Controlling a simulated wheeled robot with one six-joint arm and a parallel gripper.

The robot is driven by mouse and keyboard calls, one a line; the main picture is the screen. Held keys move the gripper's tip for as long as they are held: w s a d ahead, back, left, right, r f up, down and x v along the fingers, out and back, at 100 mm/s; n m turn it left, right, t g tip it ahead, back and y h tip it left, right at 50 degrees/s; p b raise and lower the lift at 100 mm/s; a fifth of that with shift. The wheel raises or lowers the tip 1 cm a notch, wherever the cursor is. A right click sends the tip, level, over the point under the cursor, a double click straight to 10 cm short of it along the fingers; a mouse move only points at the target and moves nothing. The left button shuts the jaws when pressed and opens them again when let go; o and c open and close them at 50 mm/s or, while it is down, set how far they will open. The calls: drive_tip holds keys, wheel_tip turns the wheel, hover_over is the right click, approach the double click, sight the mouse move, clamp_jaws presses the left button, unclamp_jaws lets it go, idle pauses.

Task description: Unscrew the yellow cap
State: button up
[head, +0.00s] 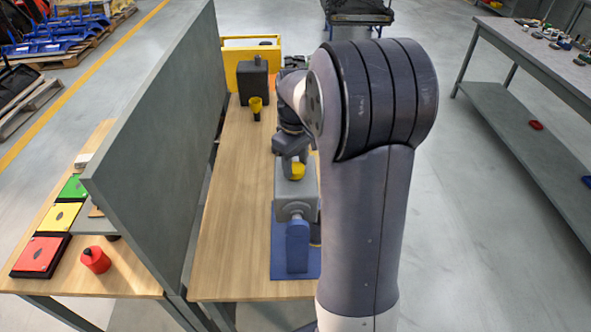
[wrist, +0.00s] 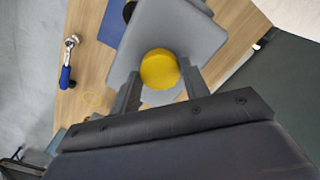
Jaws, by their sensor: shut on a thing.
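The yellow cap (head: 298,171) sits at the top of a grey block-shaped holder (head: 296,205) on a blue base (head: 297,262). In the wrist view the round yellow cap (wrist: 160,69) lies between the two fingers of my gripper (wrist: 158,76), which is shut on it. The grey body (wrist: 203,35) is right behind the cap. In the head view my gripper (head: 291,160) is at the cap, and my own arm hides part of it. I cannot tell whether the cap still touches the thread.
A yellow funnel-like piece (head: 256,104) stands before a dark canister (head: 253,80) and a yellow bin (head: 238,52). A tall grey panel (head: 160,140) borders the bench (head: 232,215) on the left. A blue-handled tool (wrist: 66,75) lies on the wood.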

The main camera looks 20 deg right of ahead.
drive_tip(key=shift+n, duration=0.3)
drive_tip(key=n, duration=0.9)
drive_tip(key=shift+n, duration=0.3)
drive_tip(key=shift+n, duration=0.5)
drive_tip(key=shift+r+n, duration=0.15)
drive_tip(key=shift+n, duration=1.05)
drive_tip(key=shift+r, duration=0.25)
drive_tip(key=shift+r, duration=1.2)
